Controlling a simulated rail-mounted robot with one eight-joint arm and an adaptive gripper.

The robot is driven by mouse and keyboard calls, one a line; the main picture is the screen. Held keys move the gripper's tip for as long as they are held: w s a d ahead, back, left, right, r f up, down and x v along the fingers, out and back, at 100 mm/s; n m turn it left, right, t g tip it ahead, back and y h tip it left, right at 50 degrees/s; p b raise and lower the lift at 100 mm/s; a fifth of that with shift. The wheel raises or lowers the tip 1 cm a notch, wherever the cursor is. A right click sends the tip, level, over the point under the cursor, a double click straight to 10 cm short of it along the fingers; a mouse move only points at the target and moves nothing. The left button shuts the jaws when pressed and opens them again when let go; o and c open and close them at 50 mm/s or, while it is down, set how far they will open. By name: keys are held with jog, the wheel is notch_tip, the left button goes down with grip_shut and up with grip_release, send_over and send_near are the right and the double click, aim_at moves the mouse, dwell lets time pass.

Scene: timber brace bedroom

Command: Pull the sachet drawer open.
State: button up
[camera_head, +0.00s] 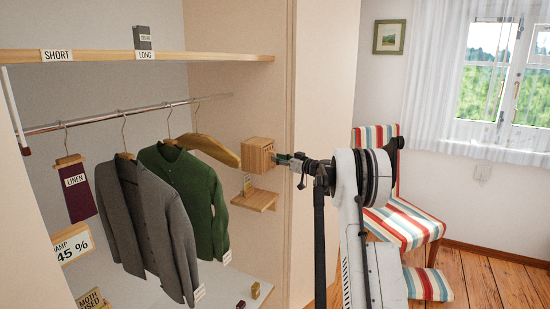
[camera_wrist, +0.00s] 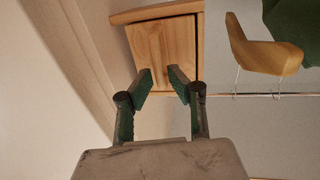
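The sachet drawer (camera_head: 260,152) is a small light wooden box on the right inner wall of the wardrobe. In the wrist view its plain wood face (camera_wrist: 165,45) fills the upper middle, with a wooden edge along the top. My gripper (camera_head: 279,158) is right at the drawer's right side in the head view. In the wrist view the two dark green fingers of my gripper (camera_wrist: 160,77) stand apart in front of the drawer face, with nothing visible between them. I cannot tell whether the fingertips touch the wood. The drawer looks shut, and no handle shows clearly.
A wooden shelf (camera_head: 256,200) sits just below the drawer. A bare wooden hanger (camera_head: 210,149), a green jacket (camera_head: 190,190) and a grey jacket (camera_head: 150,220) hang to the left on the rail (camera_head: 100,119). A striped chair (camera_head: 402,222) stands at the right.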

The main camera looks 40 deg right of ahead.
jog(key=shift+w+a, duration=0.15)
jog(key=shift+w, duration=0.7)
grip_shut()
jog(key=shift+s, duration=0.1)
